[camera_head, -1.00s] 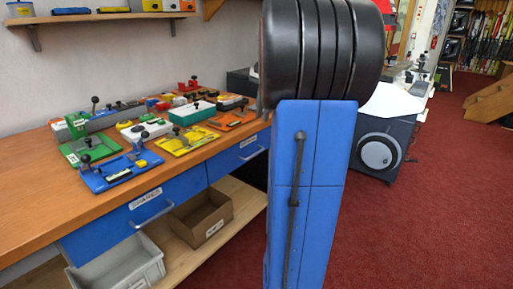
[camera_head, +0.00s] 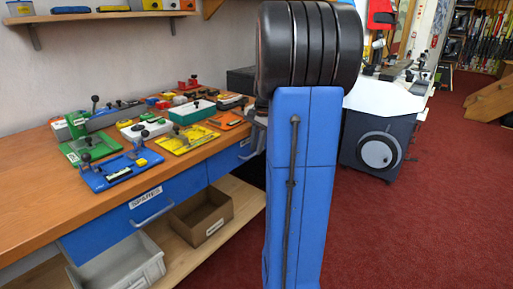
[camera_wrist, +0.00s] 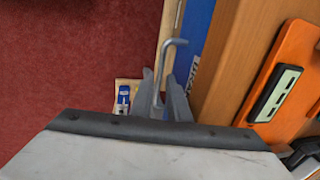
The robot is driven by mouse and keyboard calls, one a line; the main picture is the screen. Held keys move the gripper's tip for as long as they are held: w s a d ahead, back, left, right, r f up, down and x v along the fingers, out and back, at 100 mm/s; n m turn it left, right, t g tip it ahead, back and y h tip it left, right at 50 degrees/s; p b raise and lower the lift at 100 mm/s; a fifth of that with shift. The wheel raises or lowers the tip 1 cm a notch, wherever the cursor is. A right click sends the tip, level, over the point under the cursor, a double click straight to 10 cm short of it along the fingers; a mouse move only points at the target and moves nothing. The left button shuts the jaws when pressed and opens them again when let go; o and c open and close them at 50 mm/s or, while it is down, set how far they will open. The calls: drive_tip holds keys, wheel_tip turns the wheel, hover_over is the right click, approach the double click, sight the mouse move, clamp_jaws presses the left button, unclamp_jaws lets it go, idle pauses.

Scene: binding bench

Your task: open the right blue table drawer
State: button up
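The right blue drawer (camera_head: 226,160) is under the wooden bench top, and its front looks flush with the left drawer. My arm covers its right part and its handle in the head view. In the wrist view, the drawer's blue front (camera_wrist: 194,40) carries a grey bar handle (camera_wrist: 172,62). My gripper (camera_wrist: 160,76) is at this handle with its two grey fingers apart, one on each side of the bar. I cannot tell whether a finger touches it. In the head view my gripper is mostly hidden behind my arm.
The left blue drawer (camera_head: 130,210) is shut, with its own handle. A lower shelf (camera_head: 236,205) holds a brown box (camera_head: 203,222) and a grey bin (camera_head: 120,265). Coloured jigs lie on the bench top (camera_head: 40,200). Red carpet (camera_head: 420,220) is clear to the right.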

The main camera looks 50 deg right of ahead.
drive_tip(key=shift+f, duration=0.25)
clamp_jaws()
idle(1.4)
